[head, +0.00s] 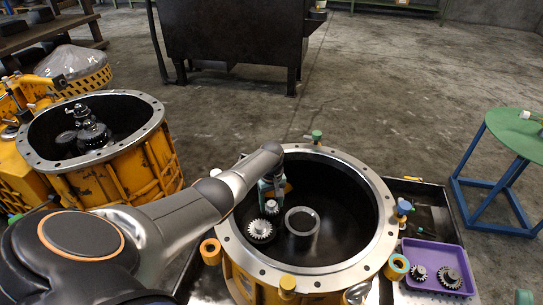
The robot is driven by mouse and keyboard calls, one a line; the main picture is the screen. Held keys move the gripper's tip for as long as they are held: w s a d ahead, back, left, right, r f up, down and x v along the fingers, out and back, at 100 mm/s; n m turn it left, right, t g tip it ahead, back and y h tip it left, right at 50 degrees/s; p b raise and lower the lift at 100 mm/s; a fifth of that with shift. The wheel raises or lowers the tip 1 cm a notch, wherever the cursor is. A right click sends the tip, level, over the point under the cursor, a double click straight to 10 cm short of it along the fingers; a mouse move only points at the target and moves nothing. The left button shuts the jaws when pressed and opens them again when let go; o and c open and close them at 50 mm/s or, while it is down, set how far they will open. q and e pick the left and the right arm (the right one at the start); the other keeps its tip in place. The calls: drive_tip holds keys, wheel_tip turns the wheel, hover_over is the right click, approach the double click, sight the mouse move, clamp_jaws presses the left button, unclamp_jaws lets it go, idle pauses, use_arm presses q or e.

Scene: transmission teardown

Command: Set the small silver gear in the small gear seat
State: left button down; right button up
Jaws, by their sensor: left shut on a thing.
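My left gripper (271,192) reaches down inside the open round housing (374,255) in the middle, near its left inner wall. It is shut on a small silver gear (271,207) just below its fingers. A larger silver toothed gear (260,229) lies low in the housing, just in front of the held gear; I cannot tell whether the two touch. A grey ring (302,221) surrounds a dark round opening on the housing floor, right of the gears. I cannot tell which spot is the small gear seat. My right gripper is out of view.
A purple tray (434,252) with two dark-bored gears (419,273) stands right of the housing. Coloured fittings, such as a green one (316,136), sit around the metal rim. A yellow housing (152,155) stands at left and a green-topped table (515,128) at right.

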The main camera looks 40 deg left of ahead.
use_arm(q)
drive_tip(key=shift+f, duration=0.85)
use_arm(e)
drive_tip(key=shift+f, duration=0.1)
use_arm(q)
drive_tip(key=shift+c, duration=0.5)
unclamp_jaws()
drive_tip(key=shift+o, duration=0.3)
drive_tip(key=shift+f, duration=0.1)
drive_tip(key=shift+r, duration=0.3)
wheel_tip(320, 180, up, 11)
drive_tip(key=p, duration=1)
drive_tip(key=shift+f, duration=0.15)
drive_tip(key=shift+r+p, duration=0.7)
drive_tip(key=shift+p, duration=0.05)
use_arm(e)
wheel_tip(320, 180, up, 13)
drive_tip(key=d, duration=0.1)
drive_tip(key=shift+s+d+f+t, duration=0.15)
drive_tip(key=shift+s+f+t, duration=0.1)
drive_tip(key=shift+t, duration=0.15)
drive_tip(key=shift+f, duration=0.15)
